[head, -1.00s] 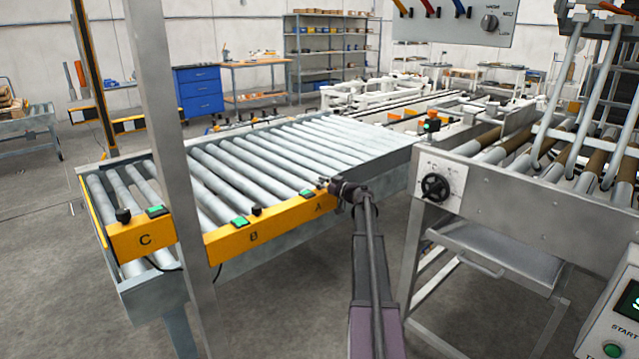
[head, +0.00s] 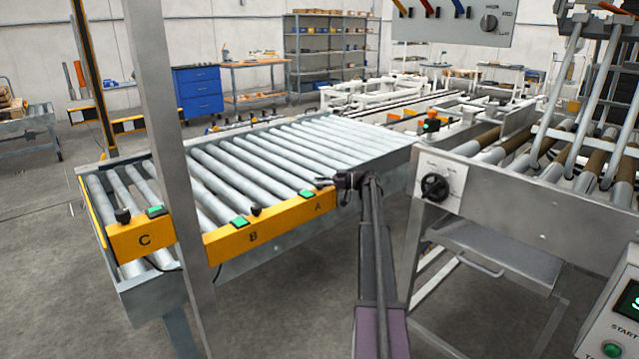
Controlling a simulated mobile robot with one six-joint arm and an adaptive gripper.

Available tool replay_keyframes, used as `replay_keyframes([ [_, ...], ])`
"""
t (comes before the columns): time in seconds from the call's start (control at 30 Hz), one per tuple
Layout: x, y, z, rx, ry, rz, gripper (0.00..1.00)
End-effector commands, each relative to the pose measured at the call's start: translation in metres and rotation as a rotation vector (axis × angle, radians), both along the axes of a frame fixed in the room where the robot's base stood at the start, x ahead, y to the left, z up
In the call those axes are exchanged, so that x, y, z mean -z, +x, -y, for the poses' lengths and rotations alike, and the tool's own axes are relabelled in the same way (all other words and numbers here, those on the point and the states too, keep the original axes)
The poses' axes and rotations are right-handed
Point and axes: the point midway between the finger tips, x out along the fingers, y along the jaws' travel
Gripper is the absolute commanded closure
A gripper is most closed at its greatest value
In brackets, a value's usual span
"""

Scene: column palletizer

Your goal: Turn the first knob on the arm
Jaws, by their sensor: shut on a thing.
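My gripper (head: 325,183) is at the right end of the yellow panel (head: 283,222), next to the letter A and its green button (head: 306,193). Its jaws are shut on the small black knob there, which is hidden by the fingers. Another black knob (head: 256,211) stands by the letter B, beside a green button (head: 239,221). A third black knob (head: 123,215) stands by the letter C, left of its green button (head: 155,210).
The roller conveyor (head: 270,160) lies behind the panel. A grey post (head: 160,120) crosses the view at left. A control box with a START button (head: 612,349) is at lower right. Floor is clear below the conveyor.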

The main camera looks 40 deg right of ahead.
Motion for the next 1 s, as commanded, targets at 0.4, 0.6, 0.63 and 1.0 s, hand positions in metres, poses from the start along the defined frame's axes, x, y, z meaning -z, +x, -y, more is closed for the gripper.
replay_keyframes([
  [0.4,-0.0006,0.0021,-0.0016,-0.027,0.001,0.002,1.00],
  [0.6,-0.0005,0.0019,-0.0017,-0.027,0.001,0.002,0.28],
  [0.63,-0.0005,0.0017,-0.0016,-0.027,0.001,0.002,0.19],
  [1.0,-0.0001,0.0007,-0.0010,-0.027,0.000,0.000,0.19],
])
